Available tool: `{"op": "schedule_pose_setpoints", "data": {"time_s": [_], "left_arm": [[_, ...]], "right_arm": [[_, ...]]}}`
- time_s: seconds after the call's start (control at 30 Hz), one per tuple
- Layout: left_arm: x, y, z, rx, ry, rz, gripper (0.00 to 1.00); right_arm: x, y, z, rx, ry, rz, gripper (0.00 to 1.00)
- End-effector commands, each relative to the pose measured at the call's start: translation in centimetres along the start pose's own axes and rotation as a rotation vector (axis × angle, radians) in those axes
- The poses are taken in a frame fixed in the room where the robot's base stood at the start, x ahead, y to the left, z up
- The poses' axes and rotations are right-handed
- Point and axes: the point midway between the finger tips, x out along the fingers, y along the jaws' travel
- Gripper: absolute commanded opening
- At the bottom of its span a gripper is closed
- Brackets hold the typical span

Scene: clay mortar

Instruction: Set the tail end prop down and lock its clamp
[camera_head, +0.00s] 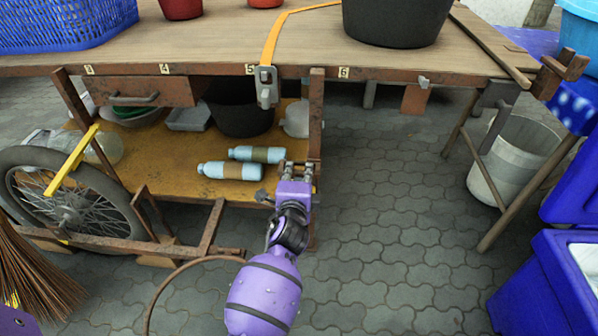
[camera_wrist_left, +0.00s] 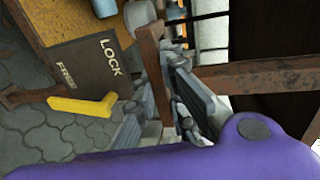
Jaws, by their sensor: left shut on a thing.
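My left gripper (camera_head: 293,167) is at the right end of the cart's lower shelf, beside a rusty upright post (camera_head: 316,110). In the left wrist view its grey fingers (camera_wrist_left: 172,100) are shut around a narrow rusty brown bar (camera_wrist_left: 150,65), which I take as the tail end prop. The prop's foot is hidden, so I cannot tell whether it touches the ground. The clamp's dark plate (camera_wrist_left: 92,62), marked LOCK and FREE, is left of the fingers. Its yellow lever (camera_wrist_left: 85,104) lies below the plate, nearer the FREE word. My right gripper is not in view.
The cart's tabletop (camera_head: 200,45) carries a blue basket (camera_head: 60,25) and a black tub (camera_head: 395,22). An orange strap (camera_head: 272,45) hangs over its edge. Two bottles (camera_head: 230,171) lie on the shelf. A spoked wheel (camera_head: 70,205) is left. Paving at centre right is clear.

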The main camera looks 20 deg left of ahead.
Motion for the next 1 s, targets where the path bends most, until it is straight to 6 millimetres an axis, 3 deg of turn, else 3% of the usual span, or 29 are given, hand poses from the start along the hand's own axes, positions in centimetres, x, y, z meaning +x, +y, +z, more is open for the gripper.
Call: {"op": "schedule_pose_setpoints", "data": {"time_s": [0.03,0.17,0.57,1.0], "left_arm": [[-0.1,0.2,0.0,-0.001,0.0,0.003,0.13],[0.0,0.1,0.0,0.0,0.0,0.002,0.3],[-0.1,-0.7,0.1,0.001,-0.001,-0.003,0.3],[-1.8,-8.9,-0.1,0.001,0.003,-0.015,0.3]], "right_arm": [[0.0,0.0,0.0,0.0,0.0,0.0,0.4],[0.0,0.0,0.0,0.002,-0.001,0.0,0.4],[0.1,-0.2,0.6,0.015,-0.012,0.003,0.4],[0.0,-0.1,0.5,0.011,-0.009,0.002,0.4]]}}
